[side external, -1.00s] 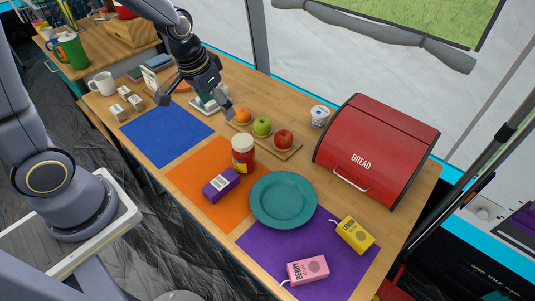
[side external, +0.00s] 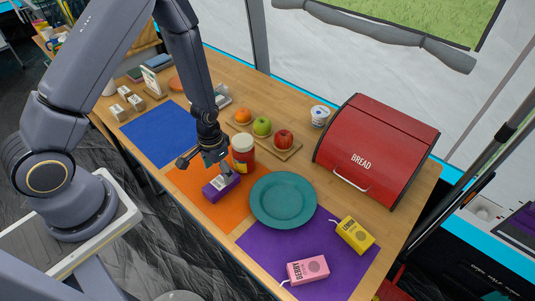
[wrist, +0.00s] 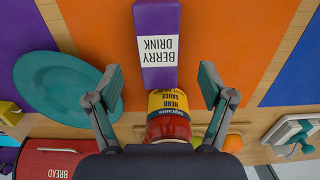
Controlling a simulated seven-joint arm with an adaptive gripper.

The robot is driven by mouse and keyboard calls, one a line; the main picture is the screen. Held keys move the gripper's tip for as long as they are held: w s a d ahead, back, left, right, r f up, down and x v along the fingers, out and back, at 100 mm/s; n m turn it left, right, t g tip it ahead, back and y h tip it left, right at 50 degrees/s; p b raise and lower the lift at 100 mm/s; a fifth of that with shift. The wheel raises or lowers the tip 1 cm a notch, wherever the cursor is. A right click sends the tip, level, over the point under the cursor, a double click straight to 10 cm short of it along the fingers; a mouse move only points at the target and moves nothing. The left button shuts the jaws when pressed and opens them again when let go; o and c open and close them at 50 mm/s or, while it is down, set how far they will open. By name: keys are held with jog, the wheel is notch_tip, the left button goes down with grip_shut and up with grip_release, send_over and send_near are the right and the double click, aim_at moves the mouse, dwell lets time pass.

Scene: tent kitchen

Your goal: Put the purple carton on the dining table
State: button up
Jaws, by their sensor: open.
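The purple carton (side external: 217,190) lies on the orange mat (side external: 202,210) on the wooden table (side external: 262,80). In the wrist view the carton (wrist: 157,16) carries a white label reading "BERRY DRINK". My gripper (side external: 207,166) is open and empty, just above the carton in the side view. In the wrist view its fingers (wrist: 160,76) are spread wide, one to each side of the carton's near end. They do not appear to touch it. The far end of the carton is cut off by the top of the wrist view.
A red bread box (side external: 375,150), fruit board (side external: 284,153), pink carton (side external: 308,269) and yellow carton (side external: 355,235) are farther off. The blue mat (side external: 158,136) is clear.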

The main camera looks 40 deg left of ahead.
aim_at(221, 181)
notch_tip(221, 181, down, 6)
jog(key=shift+d+r, duration=0.1)
jog(key=shift+r, duration=0.15)
jog(key=c, duration=1.5)
jog(key=shift+r, duration=0.15)
